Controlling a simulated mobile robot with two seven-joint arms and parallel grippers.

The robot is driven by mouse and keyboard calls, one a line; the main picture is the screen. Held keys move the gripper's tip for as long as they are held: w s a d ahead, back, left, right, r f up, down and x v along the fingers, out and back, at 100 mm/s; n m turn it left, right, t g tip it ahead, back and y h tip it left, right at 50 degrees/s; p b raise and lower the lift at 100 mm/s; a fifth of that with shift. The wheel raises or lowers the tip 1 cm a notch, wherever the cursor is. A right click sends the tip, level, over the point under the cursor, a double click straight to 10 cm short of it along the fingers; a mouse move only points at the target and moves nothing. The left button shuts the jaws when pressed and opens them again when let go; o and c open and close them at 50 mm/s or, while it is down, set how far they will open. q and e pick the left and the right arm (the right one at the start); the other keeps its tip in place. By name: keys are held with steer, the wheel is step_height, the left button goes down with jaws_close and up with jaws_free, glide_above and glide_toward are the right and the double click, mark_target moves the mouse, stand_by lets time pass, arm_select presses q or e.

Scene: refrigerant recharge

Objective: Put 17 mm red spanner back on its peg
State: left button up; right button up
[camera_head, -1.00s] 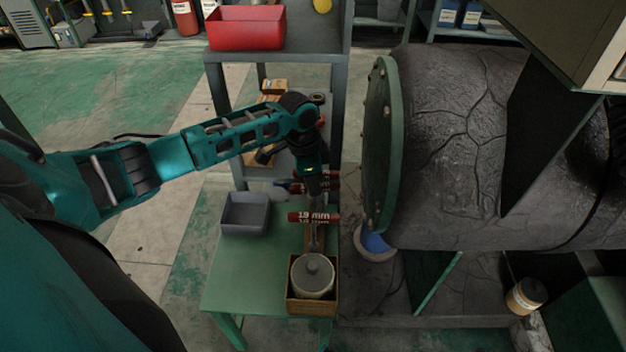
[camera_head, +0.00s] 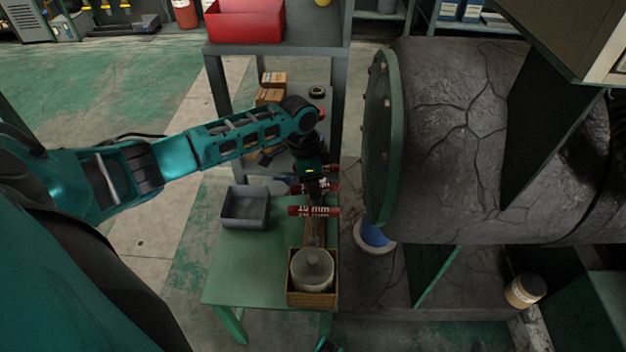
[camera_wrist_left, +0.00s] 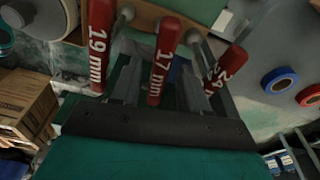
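Three red-handled spanners show in the left wrist view: the 19 mm one (camera_wrist_left: 99,42) at left, the 17 mm one (camera_wrist_left: 163,62) in the middle, and another (camera_wrist_left: 226,68) at right with a partly hidden label. Pale round peg ends (camera_wrist_left: 126,13) show beside the handles. My left gripper (camera_wrist_left: 160,85) has its two grey fingers apart, with the 17 mm handle between them in the picture; a gap shows beside the handle. In the head view my left gripper (camera_head: 315,197) is over the red handles (camera_head: 300,211) and hides part of them.
A green table (camera_head: 245,275) carries a grey tray (camera_head: 245,222) and a wooden box (camera_head: 312,298) with a round lidded pot. A shelf with a red bin (camera_head: 245,22) stands behind. A large dark tank (camera_head: 450,140) bounds the right side.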

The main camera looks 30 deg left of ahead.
arm_select(q)
steer(key=shift+o, duration=0.2)
step_height(320, 180, up, 13)
steer(key=s+a+p, duration=0.1)
steer(key=p, duration=0.3)
steer(key=shift+a+p, duration=0.2)
steer(key=shift+p, duration=0.2)
arm_select(e)
steer(key=r, duration=0.3)
steer(key=shift+s+d+r, duration=0.15)
steer(key=shift+d+r, duration=0.2)
steer(key=shift+r, duration=0.05)
